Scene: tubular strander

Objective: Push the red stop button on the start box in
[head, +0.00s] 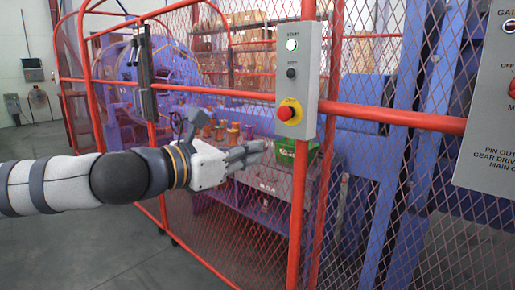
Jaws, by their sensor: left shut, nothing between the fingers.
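The start box (297,82) is a grey upright box fixed to a red post of the cage, right of centre in the head view. Its red stop button (286,113) sits low on the front face, on a yellow surround. A lit green-white button (291,45) is at the top and a small black knob (291,73) is between them. My left gripper (262,147) is shut and empty. Its fingertips point right, below and a little left of the red button, and appear apart from it. My right gripper is not in view.
Red mesh fencing (390,105) with red rails runs across the view, with blue machinery (165,75) behind it. A larger grey panel (490,120) with a red control stands at the right edge. Grey floor (90,250) is clear at lower left.

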